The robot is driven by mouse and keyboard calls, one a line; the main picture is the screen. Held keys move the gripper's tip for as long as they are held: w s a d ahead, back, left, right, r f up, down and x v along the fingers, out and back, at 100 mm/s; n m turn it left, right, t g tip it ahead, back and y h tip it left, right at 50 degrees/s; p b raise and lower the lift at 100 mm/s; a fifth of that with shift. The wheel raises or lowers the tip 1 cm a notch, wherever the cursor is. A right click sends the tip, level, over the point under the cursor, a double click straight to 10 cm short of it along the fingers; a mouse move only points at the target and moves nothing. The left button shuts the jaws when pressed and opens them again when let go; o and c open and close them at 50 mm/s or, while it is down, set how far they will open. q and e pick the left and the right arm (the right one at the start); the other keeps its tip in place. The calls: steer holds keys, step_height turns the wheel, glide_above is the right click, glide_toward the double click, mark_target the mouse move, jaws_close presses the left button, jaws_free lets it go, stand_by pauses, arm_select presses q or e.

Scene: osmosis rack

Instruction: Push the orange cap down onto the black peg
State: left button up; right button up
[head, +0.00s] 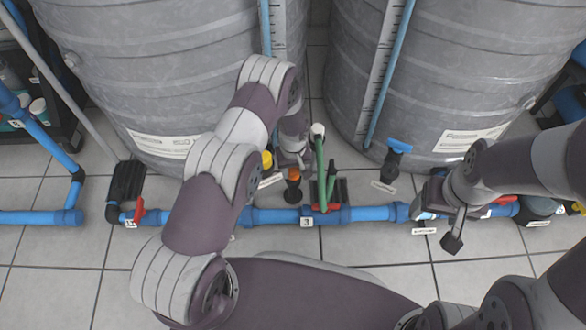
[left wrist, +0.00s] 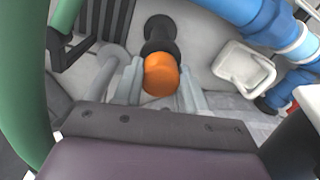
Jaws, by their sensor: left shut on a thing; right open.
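The orange cap (left wrist: 160,74) sits between the two fingers of my left gripper (left wrist: 160,88) in the left wrist view, and the gripper is shut on it. The black peg (left wrist: 158,32) shows just beyond the cap, in line with it. I cannot tell how far the cap is seated on it. In the head view the orange cap (head: 293,174) shows above the black peg (head: 292,193), beside my left gripper (head: 291,158), whose fingers are partly hidden by my arm. My right gripper (head: 437,226) is open and empty, over the blue pipe at right.
A blue pipe (head: 270,215) with red-handled valves runs across the floor. A green hose (head: 320,160) stands close right of the cap. A yellow cap (head: 267,160) is close left. Two large grey tanks (head: 150,60) stand behind. The tiled floor in front is partly clear.

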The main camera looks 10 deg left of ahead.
mark_target(293, 170)
arm_select(q)
steer(key=shift+p, duration=0.45)
stand_by(1.2)
steer(key=shift+f+b, duration=0.35)
steer(key=shift+f, duration=0.1)
stand_by(0.3)
steer(key=o, duration=1.1)
steer(key=shift+r, duration=0.15)
step_height(293, 170, up, 12)
steer(key=p, duration=0.7)
steer(key=shift+r, duration=0.25)
